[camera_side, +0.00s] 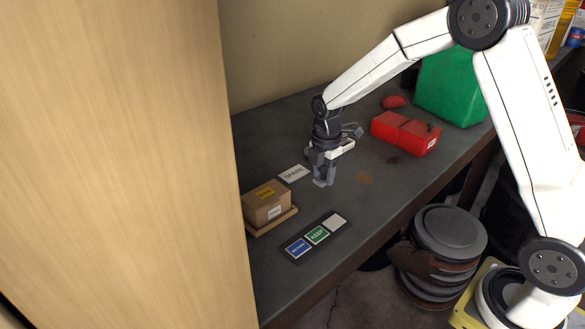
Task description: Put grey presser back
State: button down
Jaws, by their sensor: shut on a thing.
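My gripper (322,163) points down over the middle of the dark workbench. It is shut on the grey presser (323,181), a small grey piece low between the fingers. The fingers hide much of it, and I cannot tell whether it touches the bench. A white label (294,173), its print hard to read, lies just left of the gripper. A dark panel (292,258) with blue, green and whitish squares lies in front; the blue seems to read RETURN and the green KEEP.
A cardboard box (266,207) sits on a tan tray (279,220) at the left. A red case (405,134), a red lump (394,102) and a green container (447,88) stand behind right. A wooden panel (115,160) blocks the left. Drums (449,232) stand below the bench.

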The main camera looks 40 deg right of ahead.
aim_at(322, 177)
jog(key=shift+w+f, duration=0.15)
jog(key=shift+f, duration=0.05)
jog(key=shift+w+f, duration=0.1)
jog(key=shift+f, duration=1.55)
jog(key=shift+f, duration=0.1)
jog(key=shift+c, duration=1.3)
grip_release()
notch_tip(322, 177, up, 12)
jog(key=shift+r, duration=0.15)
